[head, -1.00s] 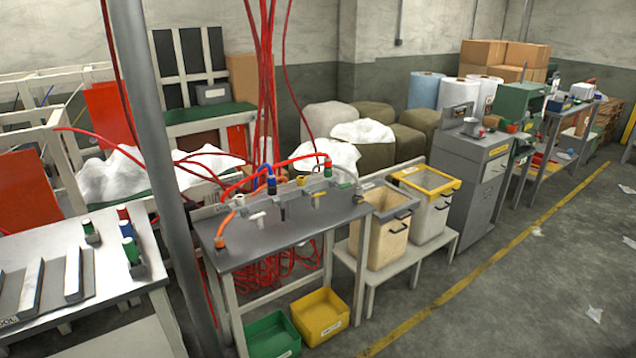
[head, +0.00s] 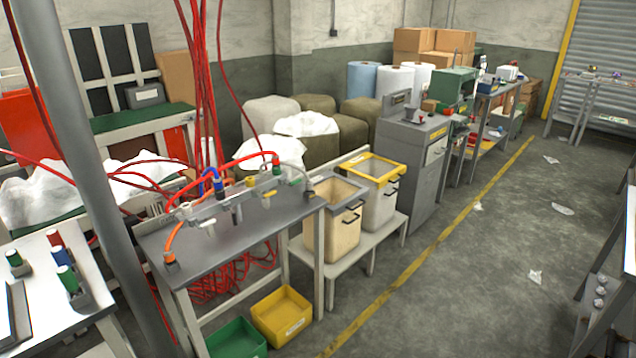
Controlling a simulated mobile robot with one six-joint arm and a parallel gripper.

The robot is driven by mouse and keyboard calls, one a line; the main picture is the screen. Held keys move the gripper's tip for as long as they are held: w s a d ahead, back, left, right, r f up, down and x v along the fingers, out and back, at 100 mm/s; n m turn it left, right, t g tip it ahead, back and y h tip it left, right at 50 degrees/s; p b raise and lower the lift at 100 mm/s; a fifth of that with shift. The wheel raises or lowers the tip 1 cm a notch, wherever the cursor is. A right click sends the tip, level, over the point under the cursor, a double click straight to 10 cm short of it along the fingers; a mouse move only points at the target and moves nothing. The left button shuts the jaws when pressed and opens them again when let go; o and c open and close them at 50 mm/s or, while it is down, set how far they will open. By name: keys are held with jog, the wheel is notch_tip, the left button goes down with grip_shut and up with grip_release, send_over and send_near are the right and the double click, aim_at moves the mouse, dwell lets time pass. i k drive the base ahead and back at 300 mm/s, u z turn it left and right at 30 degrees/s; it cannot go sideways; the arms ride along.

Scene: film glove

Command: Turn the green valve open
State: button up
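A grey table (head: 232,232) on the left carries a rail with several small valves and hose fittings along its back edge. A green valve or fitting (head: 277,168) sits near the right end of the rail, where a red hose comes in. Blue (head: 217,184) and yellow (head: 251,181) fittings stand to its left. The green part is too small to tell its handle's position. My gripper is not in view.
A grey post (head: 82,160) stands left of the table. Red hoses (head: 200,80) hang over its back. A yellow bin (head: 282,315) and a green bin (head: 237,340) lie on the floor at its front. Two bins on a low bench stand right. The floor (head: 440,290) beyond the yellow line is mostly clear.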

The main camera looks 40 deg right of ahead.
aim_at(298, 180)
jog(key=z, duration=1.25)
jog(key=i, duration=0.6)
jog(key=u, duration=0.05)
jog(key=k, duration=0.6)
jog(key=u, duration=0.3)
